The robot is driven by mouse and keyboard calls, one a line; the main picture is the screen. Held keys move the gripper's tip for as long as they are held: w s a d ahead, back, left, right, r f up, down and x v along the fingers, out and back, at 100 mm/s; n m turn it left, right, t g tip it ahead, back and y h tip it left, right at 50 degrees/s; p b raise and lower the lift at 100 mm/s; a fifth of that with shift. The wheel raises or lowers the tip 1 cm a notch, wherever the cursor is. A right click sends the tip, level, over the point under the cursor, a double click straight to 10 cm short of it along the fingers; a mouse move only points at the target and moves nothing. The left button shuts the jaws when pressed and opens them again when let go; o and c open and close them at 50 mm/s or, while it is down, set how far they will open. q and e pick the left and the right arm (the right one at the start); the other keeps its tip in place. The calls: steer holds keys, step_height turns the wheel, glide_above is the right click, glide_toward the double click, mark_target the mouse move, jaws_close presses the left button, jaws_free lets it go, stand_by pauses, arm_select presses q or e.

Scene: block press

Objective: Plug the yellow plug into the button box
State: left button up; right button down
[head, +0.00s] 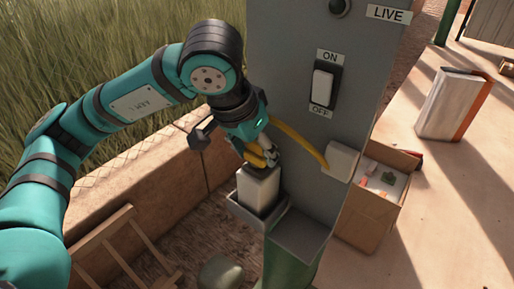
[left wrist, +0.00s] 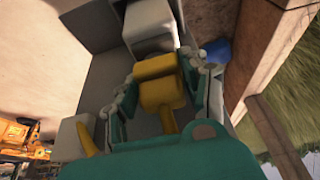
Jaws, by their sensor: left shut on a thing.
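My left gripper (head: 264,156) is shut on the yellow plug (left wrist: 160,92), which sits between its fingers in the left wrist view. In the head view the gripper mostly hides the plug, just above a pale grey box (head: 258,190). This box, which looks like the button box, stands upright in a grey holder on the cabinet's side and also shows in the left wrist view (left wrist: 150,27). I cannot tell whether plug and box touch. A yellow cable (head: 300,142) runs to a pale block (head: 342,161) on the cabinet. My right gripper is not in view.
The grey cabinet (head: 296,75) with an ON/OFF switch (head: 323,84) stands close right of my left gripper. A grey tray (head: 299,233) juts from its front. A cardboard box (head: 370,215) stands to the right. A low wall (head: 160,180) runs behind my left arm.

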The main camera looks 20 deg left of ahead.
arm_select(q)
steer(key=shift+f, duration=0.25)
steer(key=o, duration=1.1)
steer(key=shift+o, duration=0.2)
steer(key=shift+r, duration=0.1)
steer(key=v, duration=1.2)
